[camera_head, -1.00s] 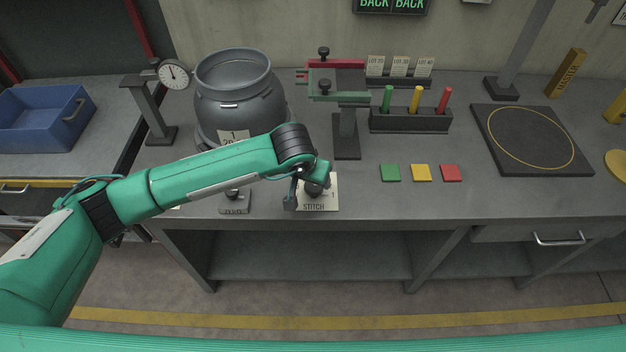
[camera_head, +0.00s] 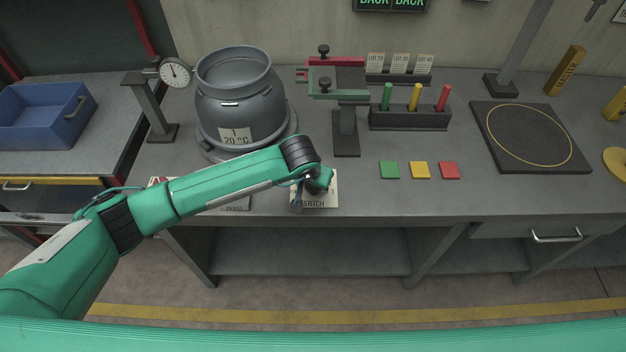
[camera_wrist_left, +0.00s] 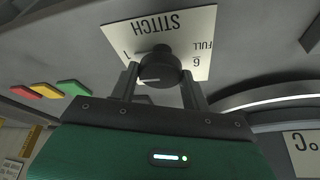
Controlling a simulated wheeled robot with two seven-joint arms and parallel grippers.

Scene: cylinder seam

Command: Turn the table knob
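The dark round knob (camera_wrist_left: 160,68) stands on a pale plate marked STITCH (camera_wrist_left: 172,28), with 1 at one side and 6 FULL at the other. In the head view the plate (camera_head: 327,201) lies near the table's front edge, and my wrist hides most of the knob. My left gripper (camera_wrist_left: 160,85) has one finger on each side of the knob, with the fingertips very close to it. I cannot tell whether both fingers touch it. My right gripper is not in view.
A grey pot (camera_head: 236,95) labelled 20 °C stands behind my left forearm. Green, yellow and red tiles (camera_head: 419,170) lie right of the plate. A clamp stand (camera_head: 346,135) and a pen holder (camera_head: 410,118) stand behind. The table front on the right is clear.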

